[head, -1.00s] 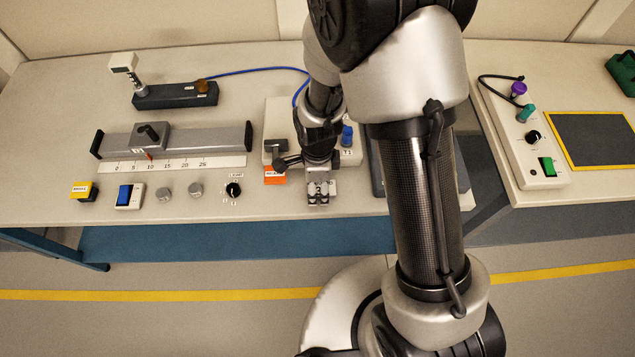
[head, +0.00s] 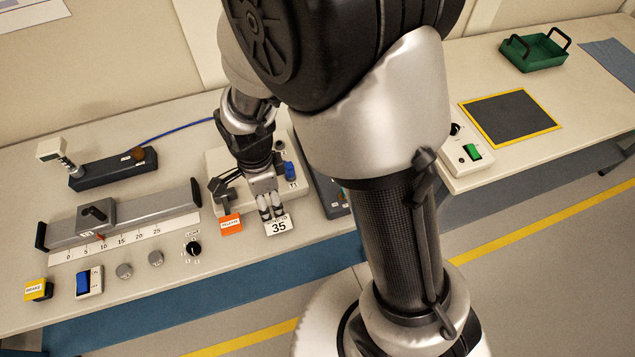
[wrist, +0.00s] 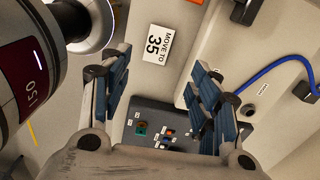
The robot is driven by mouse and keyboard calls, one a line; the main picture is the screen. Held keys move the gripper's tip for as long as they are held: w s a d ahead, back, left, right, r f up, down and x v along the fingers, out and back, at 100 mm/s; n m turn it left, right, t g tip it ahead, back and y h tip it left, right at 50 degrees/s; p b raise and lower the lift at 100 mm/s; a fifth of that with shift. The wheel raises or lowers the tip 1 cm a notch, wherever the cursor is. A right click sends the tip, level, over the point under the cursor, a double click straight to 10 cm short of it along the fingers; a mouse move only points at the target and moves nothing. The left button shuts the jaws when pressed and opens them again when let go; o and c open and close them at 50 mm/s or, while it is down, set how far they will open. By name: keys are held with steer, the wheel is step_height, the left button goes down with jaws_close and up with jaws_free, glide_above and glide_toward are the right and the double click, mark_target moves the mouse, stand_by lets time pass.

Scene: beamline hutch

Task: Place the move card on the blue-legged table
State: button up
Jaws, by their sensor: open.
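The move card (head: 278,225), white with "MOVE TO 35", lies on the pale top of the blue-legged table (head: 180,252), close to its front edge and right of the orange release label. It also shows in the wrist view (wrist: 157,44), flat and apart from both fingers. My gripper (head: 271,213) is at the card's back edge in the head view, fingers pointing down. In the wrist view my gripper (wrist: 158,88) is open and empty, its two fingers wide apart. Its exact height over the card cannot be told.
The orange release label (head: 230,224), a dark panel with small knobs (wrist: 160,130) and a slide rail with scale (head: 120,225) are near. A second table at right bears a yellow-edged dark mat (head: 508,117) and a green tray (head: 533,56).

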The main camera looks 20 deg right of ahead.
steer(key=s+d+r+n+t, duration=0.1)
steer(key=s+d+r+n, duration=0.2)
steer(key=r+n, duration=0.3)
steer(key=s+d+r+n+t, duration=0.2)
steer(key=s+d+r+n, duration=0.2)
steer(key=s+r+n, duration=0.2)
steer(key=s+d+r+n+t, duration=0.1)
steer(key=s+d+r+n, duration=0.2)
steer(key=r, duration=0.6)
steer(key=s+n, duration=0.2)
steer(key=n, duration=0.1)
steer(key=shift+s+d+r, duration=0.15)
steer(key=shift+d+r, duration=0.15)
steer(key=shift+r, duration=0.05)
